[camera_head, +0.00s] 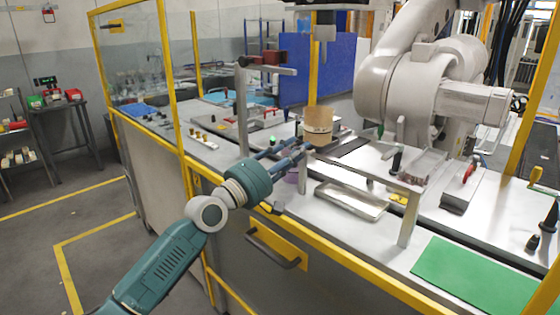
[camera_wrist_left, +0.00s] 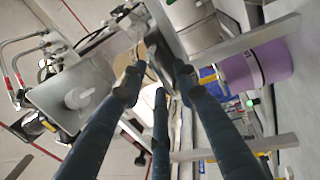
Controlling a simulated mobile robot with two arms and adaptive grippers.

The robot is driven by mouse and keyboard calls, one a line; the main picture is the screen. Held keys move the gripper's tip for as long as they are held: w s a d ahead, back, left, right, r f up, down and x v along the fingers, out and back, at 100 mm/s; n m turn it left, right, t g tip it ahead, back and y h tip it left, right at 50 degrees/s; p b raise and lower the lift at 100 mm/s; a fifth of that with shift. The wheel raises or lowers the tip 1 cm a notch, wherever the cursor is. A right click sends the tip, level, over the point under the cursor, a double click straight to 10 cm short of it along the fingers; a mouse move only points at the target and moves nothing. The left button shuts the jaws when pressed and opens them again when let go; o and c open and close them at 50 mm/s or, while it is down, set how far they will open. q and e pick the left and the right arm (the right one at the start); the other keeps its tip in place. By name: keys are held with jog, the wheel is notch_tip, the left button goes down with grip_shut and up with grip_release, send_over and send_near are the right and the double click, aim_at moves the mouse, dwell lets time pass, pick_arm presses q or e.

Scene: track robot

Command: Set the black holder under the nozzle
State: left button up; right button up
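My left gripper (camera_head: 303,149) reaches over the bench from the lower left. Its fingertips are at the lower left of an upright tan cylinder (camera_head: 318,122) with a dark lower edge. In the left wrist view my fingers (camera_wrist_left: 159,86) are apart at the tips, and a tan rounded surface (camera_wrist_left: 151,62) shows just beyond them. I cannot tell whether they grip it. I cannot clearly pick out the black holder; a flat black plate (camera_head: 353,146) lies right of the cylinder. My right gripper is out of view.
A metal frame with a shallow tray (camera_head: 350,203) stands right of my gripper. A purple cylinder (camera_wrist_left: 256,68) shows in the wrist view. A large white robot arm (camera_head: 410,80) looms at the right. Yellow rails edge the bench. A green mat (camera_head: 478,277) lies clear at front right.

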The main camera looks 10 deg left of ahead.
pick_arm(q)
jog(key=v, duration=1.1)
jog(key=shift+a, duration=0.3)
jog(key=shift+d+f, duration=0.1)
jog(key=shift+f, duration=0.1)
